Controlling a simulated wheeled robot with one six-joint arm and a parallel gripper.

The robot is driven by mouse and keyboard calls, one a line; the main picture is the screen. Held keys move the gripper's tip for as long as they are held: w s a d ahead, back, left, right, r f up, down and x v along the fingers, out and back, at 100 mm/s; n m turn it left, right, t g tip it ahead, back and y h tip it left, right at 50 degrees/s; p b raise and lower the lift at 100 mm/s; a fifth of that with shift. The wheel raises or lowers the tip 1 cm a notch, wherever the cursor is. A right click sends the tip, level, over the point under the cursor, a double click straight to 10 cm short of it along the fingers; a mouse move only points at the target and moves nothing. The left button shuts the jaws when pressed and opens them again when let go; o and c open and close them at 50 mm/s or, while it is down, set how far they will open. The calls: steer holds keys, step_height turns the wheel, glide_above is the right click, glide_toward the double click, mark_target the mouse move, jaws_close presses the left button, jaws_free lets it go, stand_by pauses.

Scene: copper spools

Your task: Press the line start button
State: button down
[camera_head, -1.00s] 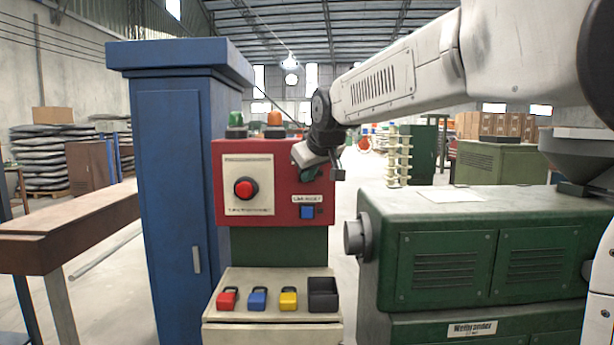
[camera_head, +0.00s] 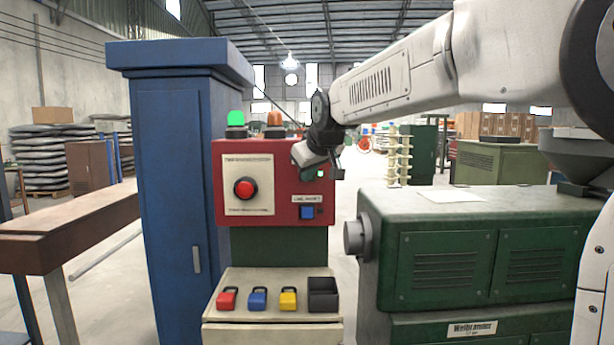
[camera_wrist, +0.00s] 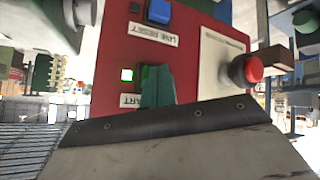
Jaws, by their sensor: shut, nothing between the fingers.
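The red control panel (camera_head: 262,212) stands in front of me. The start button (camera_wrist: 143,72) is green and shows partly in the wrist view, beside a label ending in "ART". A small square lamp (camera_wrist: 127,74) next to it glows green. My gripper (camera_wrist: 157,88) is shut and empty, its fingers at the start button and covering part of it. I cannot tell whether they still touch it. In the head view my gripper (camera_head: 312,158) hides the panel's upper right. The green beacon (camera_head: 236,119) on top is lit.
A blue reset button (camera_head: 307,212) and a large red button (camera_head: 245,188) are on the same panel. Padlocks and a black bin (camera_head: 323,296) sit on the shelf below. A blue cabinet (camera_head: 172,200) stands left, a green machine (camera_head: 470,255) right.

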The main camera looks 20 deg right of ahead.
steer(key=shift+s, duration=0.1)
steer(key=shift+s+a, duration=0.3)
steer(key=shift+s, duration=0.45)
steer(key=s, duration=0.1)
steer(key=s+a, duration=0.1)
steer(key=s, duration=0.2)
steer(key=shift+s+a, duration=0.25)
steer(key=shift+s, duration=0.1)
steer(key=shift+f, duration=0.1)
stand_by(0.6)
steer(key=s+d+f+m+g, duration=0.1)
steer(key=s+f, duration=0.5)
steer(key=s, duration=0.6)
steer(key=s+d+f+m+g, duration=0.1)
steer(key=s+f+g, duration=0.3)
steer(key=s+f, duration=0.3)
steer(key=s+d+f+m+g, duration=0.1)
steer(key=s+f+g, duration=0.2)
steer(key=s, duration=1.4)
step_height(320, 180, down, 4)
steer(key=shift+d+r+m, duration=0.2)
steer(key=shift+m, duration=0.2)
